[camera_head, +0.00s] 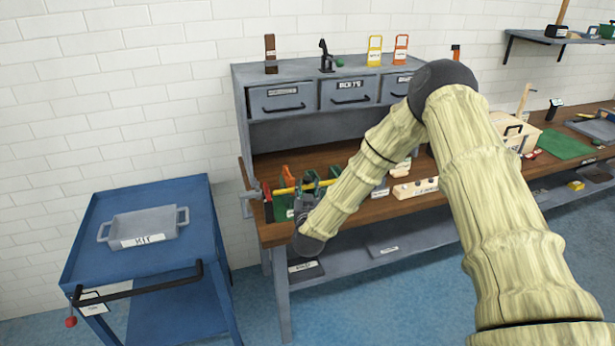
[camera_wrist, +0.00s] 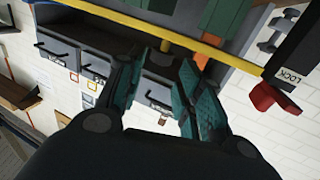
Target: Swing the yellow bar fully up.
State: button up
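The yellow bar (camera_head: 287,190) lies across a fixture at the left end of the workbench, close to level. I see nothing held, and cannot tell if a finger touches the bar. In the head view my arm partly hides the fixture and bar.
A red knob (camera_wrist: 268,97) sits beside a LOCK label at the bar's right in the wrist view. Green blocks (camera_wrist: 223,17) stand behind the bar. A drawer cabinet (camera_head: 292,126) backs the bench (camera_head: 275,234). A blue cart (camera_head: 178,270) with a grey tray (camera_head: 118,232) stands left.

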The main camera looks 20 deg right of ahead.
aim_at(307, 181)
jog(key=p+x, duration=0.1)
jog(key=x, duration=0.5)
jog(key=shift+w+f+p, duration=0.1)
jog(key=shift+w+p, duration=0.15)
jog(key=shift+p, duration=0.15)
grip_shut()
